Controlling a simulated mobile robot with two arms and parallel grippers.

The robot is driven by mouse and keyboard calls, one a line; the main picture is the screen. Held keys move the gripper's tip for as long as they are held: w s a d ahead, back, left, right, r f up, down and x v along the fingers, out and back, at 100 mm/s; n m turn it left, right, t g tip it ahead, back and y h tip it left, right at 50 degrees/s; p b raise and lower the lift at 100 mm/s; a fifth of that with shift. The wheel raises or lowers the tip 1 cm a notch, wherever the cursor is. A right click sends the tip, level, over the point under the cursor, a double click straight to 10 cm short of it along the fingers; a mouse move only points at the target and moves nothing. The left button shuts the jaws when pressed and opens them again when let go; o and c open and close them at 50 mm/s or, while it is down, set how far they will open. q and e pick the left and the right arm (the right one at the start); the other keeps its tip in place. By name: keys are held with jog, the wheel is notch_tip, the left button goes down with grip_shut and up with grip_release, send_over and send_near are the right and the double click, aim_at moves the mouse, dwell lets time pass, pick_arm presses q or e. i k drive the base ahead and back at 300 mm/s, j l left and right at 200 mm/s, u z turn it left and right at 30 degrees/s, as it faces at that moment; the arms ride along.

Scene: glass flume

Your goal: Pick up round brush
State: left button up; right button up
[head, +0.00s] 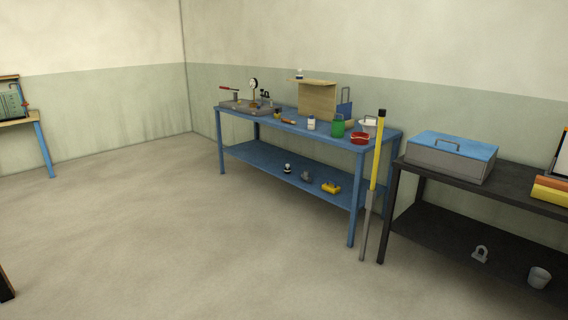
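I cannot make out a round brush for certain. A small thing with an orange-brown handle (288,121) lies on the blue workbench (345,147), near its front edge; it is too small to tell whether it is a brush. Neither of my grippers is in view.
The bench also holds a white bottle (311,123), green cup (338,128), red bowl (360,138) and dial gauge (253,87). A yellow-and-grey pole (374,170) stands upright at its right end. A black table (520,187) carries a blue-lidded toolbox (451,155). Open floor lies in front.

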aim_at(283, 120)
jog(key=i, duration=2)
jog(key=i+j, duration=0.1)
jog(key=i, duration=1.9)
jog(key=i+l+u, duration=0.15)
jog(key=u, duration=0.3)
jog(key=i+l+u, duration=0.2)
jog(key=u, duration=0.25)
